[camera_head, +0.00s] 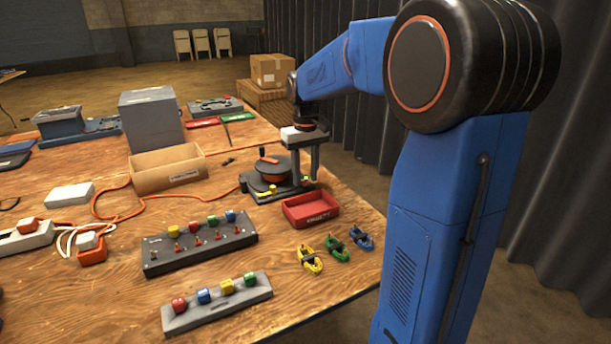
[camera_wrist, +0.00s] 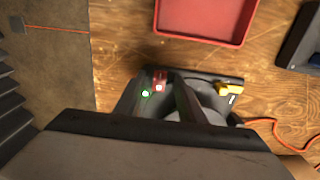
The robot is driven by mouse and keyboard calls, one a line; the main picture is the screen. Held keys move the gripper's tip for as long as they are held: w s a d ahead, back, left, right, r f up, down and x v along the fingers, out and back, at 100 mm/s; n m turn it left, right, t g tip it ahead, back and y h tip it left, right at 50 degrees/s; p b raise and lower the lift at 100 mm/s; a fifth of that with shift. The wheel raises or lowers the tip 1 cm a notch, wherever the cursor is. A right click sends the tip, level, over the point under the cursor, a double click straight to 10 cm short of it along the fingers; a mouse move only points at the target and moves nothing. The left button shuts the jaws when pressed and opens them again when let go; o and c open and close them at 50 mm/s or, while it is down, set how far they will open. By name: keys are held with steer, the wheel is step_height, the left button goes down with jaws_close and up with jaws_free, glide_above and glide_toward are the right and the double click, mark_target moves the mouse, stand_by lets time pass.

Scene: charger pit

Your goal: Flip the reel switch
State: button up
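The cable reel (camera_head: 271,171) is a dark drum with a crank on a black base, near the table's right side. My gripper (camera_head: 305,178) points down over the base's right end, its two fingers apart with nothing held. In the wrist view my gripper (camera_wrist: 156,80) has its fingers either side of a small red switch (camera_wrist: 159,77), with a lit green lamp (camera_wrist: 146,94) close by. A pale red glow shows at the switch. I cannot tell whether a finger touches it. The grey drum (camera_wrist: 205,97) is partly hidden behind a finger.
A red tray (camera_head: 311,209) stands just in front of the reel. A cardboard box (camera_head: 168,178) is to its left, with an orange cable on the table. A yellow part (camera_wrist: 229,89) sits on the reel base. Button panels and coloured connectors lie nearer the front.

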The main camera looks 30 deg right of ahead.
steer(key=shift+f, duration=0.2)
jaws_close()
steer(key=shift+w+g, duration=0.25)
steer(key=shift+g, duration=0.45)
steer(key=shift+w+g, duration=0.2)
steer(key=shift+g, duration=0.5)
steer(key=shift+r, duration=0.1)
